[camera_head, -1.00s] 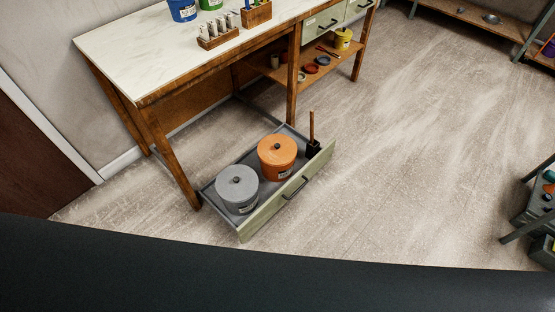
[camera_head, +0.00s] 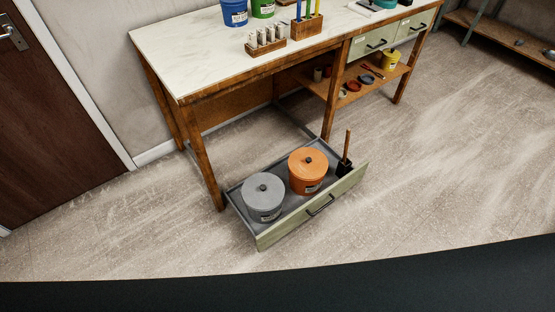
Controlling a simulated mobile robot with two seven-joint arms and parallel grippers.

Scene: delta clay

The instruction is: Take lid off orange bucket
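Neither of my grippers shows in the head view.
A grey lidded bucket (camera_head: 263,205) stands left of the orange one, and a dark holder (camera_head: 344,168) with a wooden handle stands to its right. The white-topped workbench (camera_head: 200,60) is behind. The floor in front and to the right is clear. A brown door (camera_head: 60,130) is at the left.

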